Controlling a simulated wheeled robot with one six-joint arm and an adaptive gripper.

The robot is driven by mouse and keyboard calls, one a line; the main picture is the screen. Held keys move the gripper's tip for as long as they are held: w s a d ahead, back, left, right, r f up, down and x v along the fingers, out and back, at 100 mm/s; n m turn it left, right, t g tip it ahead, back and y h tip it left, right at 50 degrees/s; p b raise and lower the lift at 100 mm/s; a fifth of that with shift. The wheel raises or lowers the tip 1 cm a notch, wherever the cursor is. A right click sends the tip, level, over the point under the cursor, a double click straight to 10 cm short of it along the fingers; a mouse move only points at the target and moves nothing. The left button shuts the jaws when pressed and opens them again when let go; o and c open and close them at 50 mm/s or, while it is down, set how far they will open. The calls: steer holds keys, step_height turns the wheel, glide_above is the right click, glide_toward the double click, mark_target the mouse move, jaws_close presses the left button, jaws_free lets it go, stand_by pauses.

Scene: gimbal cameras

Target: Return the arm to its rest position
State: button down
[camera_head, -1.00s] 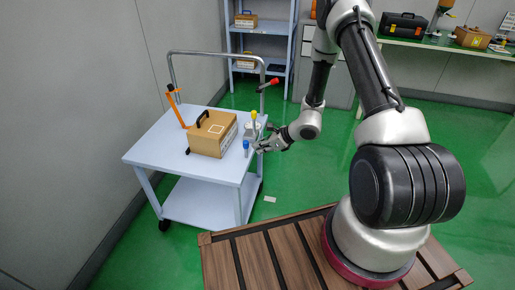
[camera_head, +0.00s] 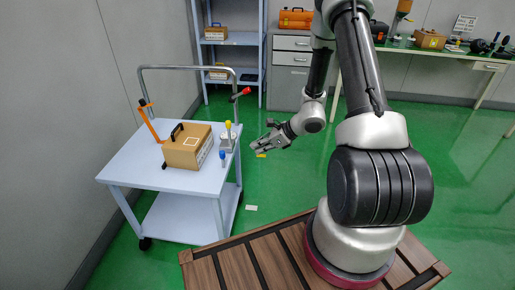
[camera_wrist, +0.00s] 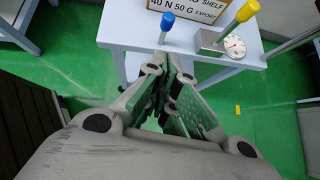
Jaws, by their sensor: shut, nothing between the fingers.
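My gripper (camera_head: 262,145) hangs in the air just right of the white cart, over the green floor, at the end of my bent arm. It is shut and holds nothing. In the wrist view its fingers (camera_wrist: 168,100) come together in front of the cart's edge. My arm rises from its base on the wooden-slatted platform and folds over at the top, beyond the upper edge of the head view.
The white cart (camera_head: 120,170) carries a cardboard box (camera_head: 188,146), an orange tool (camera_head: 150,122), a blue-capped item (camera_head: 222,155) and a yellow-knobbed device (camera_head: 227,140). A shelf (camera_head: 235,75), grey drawers (camera_head: 290,70) and a green-topped bench (camera_head: 420,48) stand behind.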

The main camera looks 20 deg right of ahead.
steer(key=s+r+n+g, duration=0.3)
steer(key=s+r+n, duration=0.15)
steer(key=s, duration=0.25)
steer(key=s+r+n+g, duration=0.3)
steer(key=s+n, duration=0.3)
steer(key=s, duration=0.2)
steer(key=s+d+r+n+t+h, duration=0.1)
steer(key=s+r+n, duration=0.3)
steer(key=r, duration=0.5)
steer(key=s+d+r+n+t+h, duration=0.2)
steer(key=s+d+r+n+h, duration=0.1)
steer(key=r, duration=0.6)
steer(key=s+d+r+n+t+h, duration=0.1)
steer(key=s+d+r+n+h, duration=0.1)
steer(key=s+r+n, duration=0.4)
step_height(320, 180, up, 4)
steer(key=shift+s+d+f+n+h, duration=0.25)
steer(key=shift+d+n+h, duration=0.1)
steer(key=shift+n+h, duration=0.7)
